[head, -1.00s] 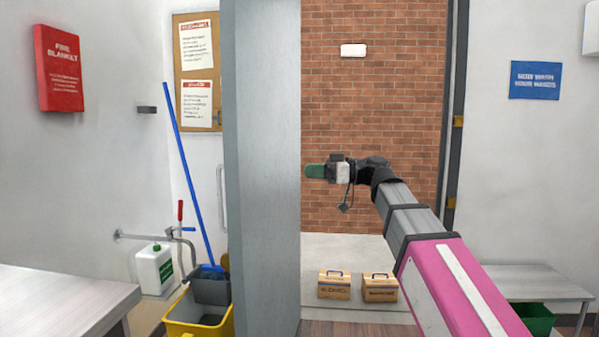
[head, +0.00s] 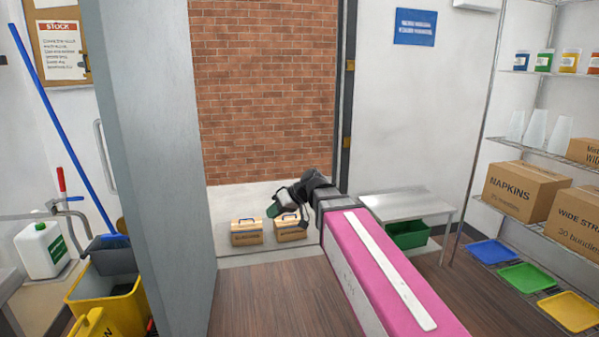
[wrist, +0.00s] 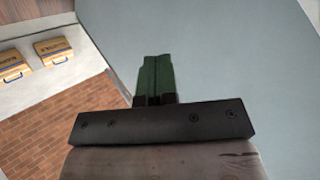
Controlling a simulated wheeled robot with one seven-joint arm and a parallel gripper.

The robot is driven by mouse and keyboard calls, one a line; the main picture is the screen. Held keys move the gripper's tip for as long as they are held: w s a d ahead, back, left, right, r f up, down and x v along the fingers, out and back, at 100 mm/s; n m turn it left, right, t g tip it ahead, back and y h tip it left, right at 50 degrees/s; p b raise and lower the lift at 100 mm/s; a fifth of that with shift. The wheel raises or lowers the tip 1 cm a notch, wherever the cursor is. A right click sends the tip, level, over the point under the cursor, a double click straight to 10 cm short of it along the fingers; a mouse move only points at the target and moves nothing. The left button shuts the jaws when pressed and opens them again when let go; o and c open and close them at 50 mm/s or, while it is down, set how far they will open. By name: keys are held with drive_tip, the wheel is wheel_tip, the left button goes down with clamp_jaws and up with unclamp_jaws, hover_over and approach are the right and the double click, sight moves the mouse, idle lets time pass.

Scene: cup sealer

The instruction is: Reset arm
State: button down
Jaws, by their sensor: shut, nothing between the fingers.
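My gripper (head: 281,209) is at the end of my pink and grey arm, which reaches forward towards the open doorway. In the head view it is small, dark and partly hidden behind my wrist. In the wrist view its green fingers (wrist: 155,80) are together with nothing between them. Behind them is the blue-grey door panel (wrist: 215,50); I cannot tell how close it is.
The door (head: 150,150) stands open left of my arm. Two small cardboard boxes (head: 247,231) sit beyond the threshold. A metal bench (head: 405,205) and shelves with a napkins box (head: 520,190) stand right. A yellow mop bucket (head: 110,305) is left. Wooden floor is clear between.

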drive_tip(key=s+d+f+m+h, duration=0.2)
drive_tip(key=d+f+m+h, duration=0.1)
drive_tip(key=d+f, duration=0.6)
drive_tip(key=s+d+f+m+h, duration=0.3)
drive_tip(key=d+f, duration=0.6)
drive_tip(key=s+d+f+m+h, duration=0.3)
drive_tip(key=d+f+h, duration=0.1)
drive_tip(key=d+f, duration=0.5)
drive_tip(key=shift+s+d+f+g, duration=0.25)
drive_tip(key=shift+d+f+g, duration=0.05)
drive_tip(key=shift+d+g, duration=0.1)
